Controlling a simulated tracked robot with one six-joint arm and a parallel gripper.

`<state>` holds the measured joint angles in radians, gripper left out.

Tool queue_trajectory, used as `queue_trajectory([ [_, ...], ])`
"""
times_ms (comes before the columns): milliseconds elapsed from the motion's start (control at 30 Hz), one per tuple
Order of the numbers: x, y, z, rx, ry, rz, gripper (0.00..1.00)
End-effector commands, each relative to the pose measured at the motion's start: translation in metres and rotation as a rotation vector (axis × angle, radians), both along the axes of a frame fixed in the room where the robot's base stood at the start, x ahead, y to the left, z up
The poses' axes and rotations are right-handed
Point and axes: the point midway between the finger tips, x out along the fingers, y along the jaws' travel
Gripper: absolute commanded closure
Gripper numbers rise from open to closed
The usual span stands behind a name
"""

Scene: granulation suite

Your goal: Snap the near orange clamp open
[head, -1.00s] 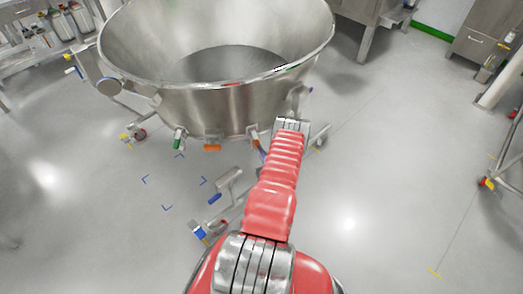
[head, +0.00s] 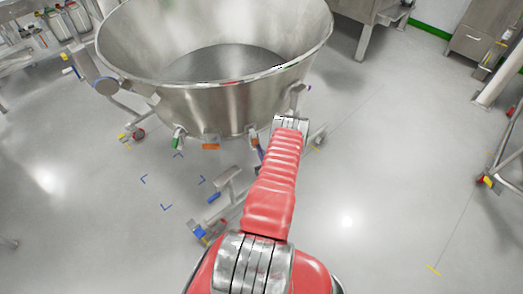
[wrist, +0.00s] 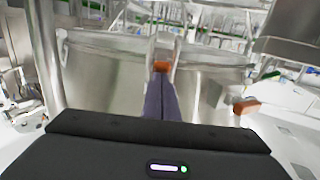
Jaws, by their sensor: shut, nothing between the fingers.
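A large steel bowl (head: 205,112) stands ahead in the head view. Another orange clamp (wrist: 247,106) sits to the right, apart from my fingers. My arm hides most of the gripper in the head view.
A green-handled fitting (head: 177,139) sits left of the clamps on the bowl. A metal stand (head: 228,186) with blue parts is on the floor below the bowl. A castor (head: 138,135) stands at the left. The floor at the right is mostly clear.

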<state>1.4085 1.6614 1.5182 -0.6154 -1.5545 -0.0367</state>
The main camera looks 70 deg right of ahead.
Motion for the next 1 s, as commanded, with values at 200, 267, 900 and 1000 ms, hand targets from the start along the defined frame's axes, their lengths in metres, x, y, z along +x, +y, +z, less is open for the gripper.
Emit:
queue_trajectory([
  [200, -0.004, 0.009, 0.010, 0.010, 0.008, 0.005, 1.00],
  [267, -0.006, 0.012, 0.016, 0.006, 0.003, 0.006, 1.00],
  [900, -0.060, 0.069, -0.003, -0.001, -0.009, 0.008, 1.00],
  [1000, -0.068, 0.077, -0.008, -0.003, -0.009, 0.009, 1.00],
])
